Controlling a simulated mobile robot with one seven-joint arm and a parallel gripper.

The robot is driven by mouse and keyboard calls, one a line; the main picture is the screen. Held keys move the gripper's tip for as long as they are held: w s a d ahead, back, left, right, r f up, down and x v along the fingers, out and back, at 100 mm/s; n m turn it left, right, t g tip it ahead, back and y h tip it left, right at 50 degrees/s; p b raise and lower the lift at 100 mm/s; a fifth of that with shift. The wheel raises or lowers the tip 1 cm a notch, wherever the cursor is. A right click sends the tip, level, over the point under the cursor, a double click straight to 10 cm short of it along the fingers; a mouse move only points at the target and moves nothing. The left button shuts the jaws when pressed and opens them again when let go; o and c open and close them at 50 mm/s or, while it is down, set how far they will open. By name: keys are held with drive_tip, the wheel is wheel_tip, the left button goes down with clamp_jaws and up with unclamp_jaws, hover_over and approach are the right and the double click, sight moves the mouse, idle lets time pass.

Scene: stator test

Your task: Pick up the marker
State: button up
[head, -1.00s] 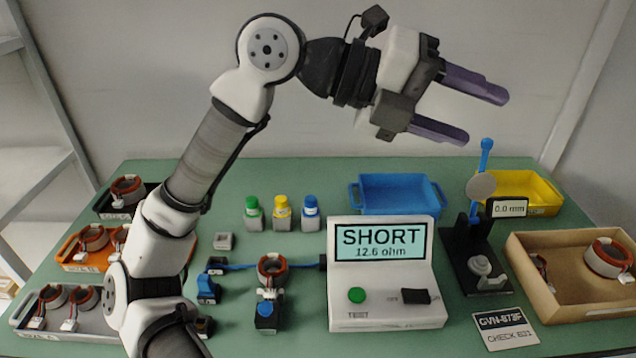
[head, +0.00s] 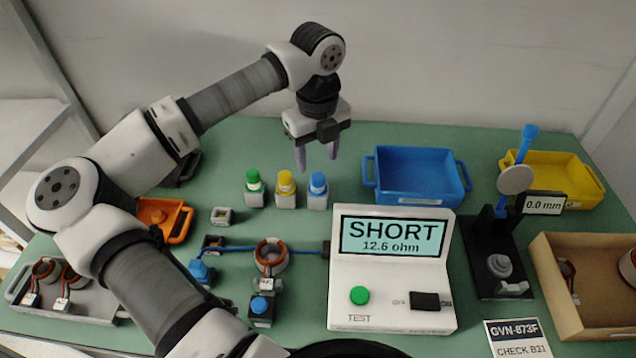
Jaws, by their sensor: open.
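Three short markers stand upright in a row on the green table, each in a grey block: a green-capped one (head: 253,180), a yellow-capped one (head: 286,181) and a blue-capped one (head: 317,181). My gripper (head: 317,160) points down with its two purple fingers apart and nothing between them. It is above and close to the blue-capped and yellow-capped markers in the picture; the exact height and depth gap cannot be told. All three markers are unobstructed.
A blue bin (head: 418,198) is right of the markers. The white tester (head: 390,290) reads SHORT, in front of them. A wound stator (head: 270,254) sits in a fixture. A black gauge stand (head: 492,262) is at right. My arm covers parts of the left trays.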

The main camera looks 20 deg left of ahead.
sight(318, 176)
drive_tip(key=shift+s+d+f+p, duration=0.1)
drive_tip(key=shift+f+p, duration=0.5)
drive_tip(key=shift+f, duration=0.95)
drive_tip(key=shift+s+f+p, duration=0.1)
drive_tip(key=shift+f+p, duration=0.45)
drive_tip(key=shift+f, duration=0.95)
drive_tip(key=shift+c, duration=0.2)
drive_tip(key=c, duration=1)
drive_tip(key=shift+r, duration=0.1)
